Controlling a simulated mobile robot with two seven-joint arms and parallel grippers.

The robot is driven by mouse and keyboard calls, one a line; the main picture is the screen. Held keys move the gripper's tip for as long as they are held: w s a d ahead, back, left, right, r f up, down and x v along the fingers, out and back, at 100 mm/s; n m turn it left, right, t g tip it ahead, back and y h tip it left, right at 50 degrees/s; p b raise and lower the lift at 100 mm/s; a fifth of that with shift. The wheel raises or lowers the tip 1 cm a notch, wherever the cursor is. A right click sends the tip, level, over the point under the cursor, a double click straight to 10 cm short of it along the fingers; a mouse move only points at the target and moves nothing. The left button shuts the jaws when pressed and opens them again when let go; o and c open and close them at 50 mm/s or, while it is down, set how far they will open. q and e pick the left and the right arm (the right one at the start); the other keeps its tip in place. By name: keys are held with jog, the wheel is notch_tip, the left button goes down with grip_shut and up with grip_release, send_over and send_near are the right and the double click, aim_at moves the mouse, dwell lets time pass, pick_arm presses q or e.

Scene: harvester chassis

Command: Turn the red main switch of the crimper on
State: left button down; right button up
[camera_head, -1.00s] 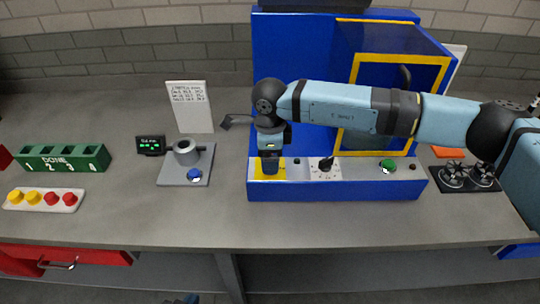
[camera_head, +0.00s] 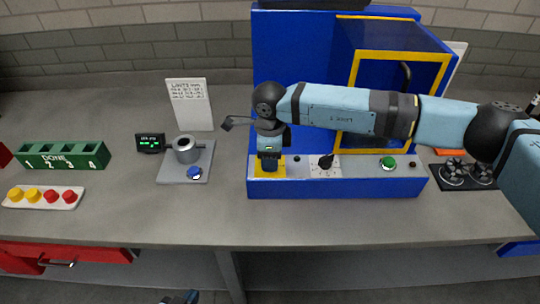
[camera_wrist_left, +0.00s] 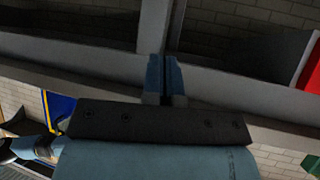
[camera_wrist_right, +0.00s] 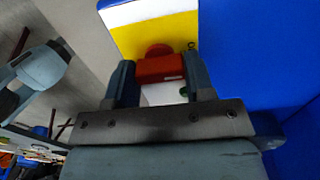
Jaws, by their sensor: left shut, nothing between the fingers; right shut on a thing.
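The crimper (camera_head: 345,187) is the blue machine with a low front panel, right of the middle in the head view. My right gripper (camera_head: 268,165) points down at the yellow plate (camera_head: 283,172) at the panel's left end and hides the switch there. In the right wrist view, the red main switch (camera_wrist_right: 160,68) stands on the yellow plate (camera_wrist_right: 160,32), with its red handle between the fingers of my right gripper (camera_wrist_right: 160,75), which is shut on it. My left gripper (camera_wrist_left: 163,78) is shut and empty, away from the crimper, low at the head view's bottom edge.
The panel also carries a black rotary knob (camera_head: 326,162) and a green button (camera_head: 388,162). A yellow-framed guard (camera_head: 446,75) rises behind. Left of the crimper are a grey fixture (camera_head: 185,150) with a blue button, a small display (camera_head: 150,143) and a green rack (camera_head: 62,156).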

jog(key=shift+f+m+b, duration=0.15)
jog(key=shift+m+b, duration=0.95)
jog(key=shift+m, duration=0.1)
jog(key=m+b, duration=0.2)
jog(key=m, duration=0.1)
jog(key=shift+m+b, duration=0.85)
jog(key=shift+m, duration=0.35)
jog(key=m+b, duration=0.2)
jog(key=m, duration=0.1)
jog(key=shift+m, duration=0.3)
jog(key=m+b, duration=0.1)
jog(key=m, duration=0.1)
jog(key=shift+m, duration=0.3)
jog(key=m, duration=0.1)
jog(key=m+b, duration=0.1)
jog(key=shift+r+m, duration=0.2)
jog(key=shift+m, duration=0.1)
pick_arm(q)
notch_tip(320, 180, down, 7)
jog(key=shift+w+d+r, duration=0.2)
jog(key=shift+w+d, duration=0.15)
jog(key=shift+w, duration=0.05)
pick_arm(e)
jog(key=shift+m, duration=0.4)
pick_arm(q)
jog(key=shift+d+r+n, duration=0.1)
jog(key=shift+r+n, duration=0.1)
jog(key=shift+n, duration=0.1)
jog(key=shift+f, duration=0.1)
